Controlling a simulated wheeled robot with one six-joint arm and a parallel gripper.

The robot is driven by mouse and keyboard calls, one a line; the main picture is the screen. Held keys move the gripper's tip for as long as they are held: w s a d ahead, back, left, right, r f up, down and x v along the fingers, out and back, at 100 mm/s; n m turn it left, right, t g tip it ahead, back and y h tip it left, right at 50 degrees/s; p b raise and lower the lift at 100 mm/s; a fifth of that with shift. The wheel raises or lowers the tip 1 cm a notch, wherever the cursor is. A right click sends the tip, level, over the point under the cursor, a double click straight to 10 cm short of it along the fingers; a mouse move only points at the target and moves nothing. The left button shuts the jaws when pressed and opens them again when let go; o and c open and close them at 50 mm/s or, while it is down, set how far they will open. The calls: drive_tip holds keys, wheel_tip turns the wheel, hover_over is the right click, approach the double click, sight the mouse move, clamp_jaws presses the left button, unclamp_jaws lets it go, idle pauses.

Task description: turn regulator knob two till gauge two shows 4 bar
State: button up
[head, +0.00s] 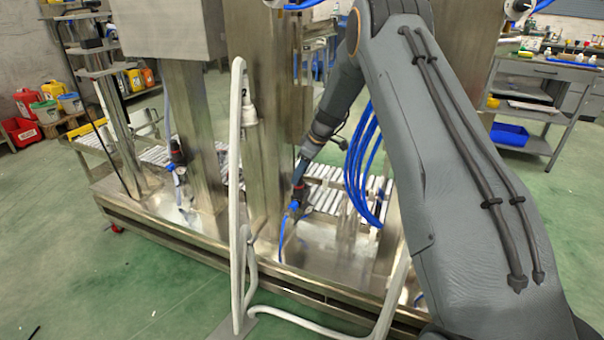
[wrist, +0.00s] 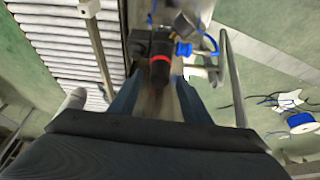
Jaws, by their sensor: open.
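A black regulator with a red ring (wrist: 160,58) shows in the wrist view, with a blue fitting on its right side. In the head view this regulator (head: 299,194) is low on the right part of the steel machine, partly hidden. My gripper (wrist: 158,98) is open, its two blue-grey fingers on either side of the regulator's knob end; I cannot tell whether they touch it. In the head view my gripper (head: 300,172) is just above the regulator. A second black-and-red regulator (head: 177,158) with a small pale gauge (head: 180,171) stands to the left. No gauge reading is legible.
A steel column (head: 262,120) and a pale upright hose (head: 236,170) stand left of my gripper. Blue hoses (head: 362,165) hang to its right. A roller conveyor (head: 328,190) lies behind. The green floor in front is mostly clear.

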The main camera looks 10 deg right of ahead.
drive_tip(key=shift+f, duration=0.15)
drive_tip(key=shift+c, duration=0.4)
drive_tip(key=c, duration=0.9)
drive_tip(key=shift+d, duration=0.1)
drive_tip(key=shift+c, duration=0.3)
drive_tip(key=shift+a+m, duration=0.2)
drive_tip(key=shift+m, duration=0.1)
